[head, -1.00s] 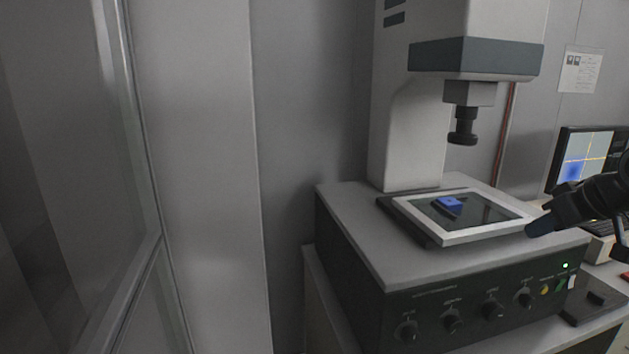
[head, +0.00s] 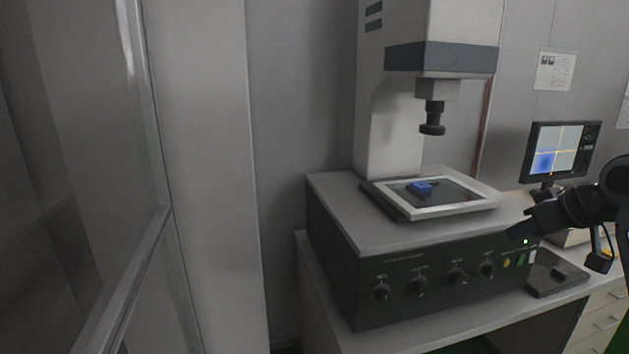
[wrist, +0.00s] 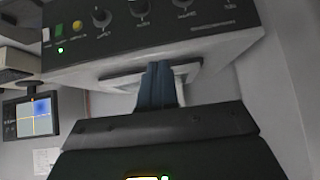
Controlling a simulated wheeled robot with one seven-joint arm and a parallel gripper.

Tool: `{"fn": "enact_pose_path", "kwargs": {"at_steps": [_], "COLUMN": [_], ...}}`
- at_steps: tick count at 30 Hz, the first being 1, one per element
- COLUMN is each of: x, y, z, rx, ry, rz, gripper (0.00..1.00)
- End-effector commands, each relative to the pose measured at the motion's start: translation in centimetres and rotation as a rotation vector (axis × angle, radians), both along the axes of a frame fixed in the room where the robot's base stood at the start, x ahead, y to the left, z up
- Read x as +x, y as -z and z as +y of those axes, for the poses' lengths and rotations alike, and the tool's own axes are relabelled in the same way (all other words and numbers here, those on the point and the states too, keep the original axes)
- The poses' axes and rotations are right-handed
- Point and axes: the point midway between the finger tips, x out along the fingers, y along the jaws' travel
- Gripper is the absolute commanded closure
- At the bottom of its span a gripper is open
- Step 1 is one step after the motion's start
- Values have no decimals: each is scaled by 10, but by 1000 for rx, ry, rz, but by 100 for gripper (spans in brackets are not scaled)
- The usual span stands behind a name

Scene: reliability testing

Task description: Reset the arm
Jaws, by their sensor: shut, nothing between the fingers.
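My gripper (head: 516,232) is at the right of the head view, in front of the right front corner of a grey measuring machine (head: 395,285). It looks apart from the machine. In the wrist view, which is upside down, my gripper's dark fingers (wrist: 158,68) are together with nothing between them. The machine's front panel (wrist: 150,30) shows beyond them. A small blue block (head: 421,188) rests on the dark glass of the white-framed stage (head: 452,211), away from my fingers.
A lens head (head: 432,118) hangs above the stage. A monitor (head: 560,150) stands behind my arm at the right. A dark pad (head: 555,272) lies on the bench beside the machine. A framed glass panel (head: 160,235) stands at the left. Drawers (head: 606,318) are at the lower right.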

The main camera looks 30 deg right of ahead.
Motion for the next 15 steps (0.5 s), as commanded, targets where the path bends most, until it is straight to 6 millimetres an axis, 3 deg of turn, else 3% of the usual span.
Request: {"fn": "enact_pose_path", "kwargs": {"at_steps": [8, 15], "x": [28, 54], "y": [25, 60], "z": [41, 102], "rx": [45, 113], "ry": [-4, 8], "rz": [-95, -214], "gripper": [100, 100]}}
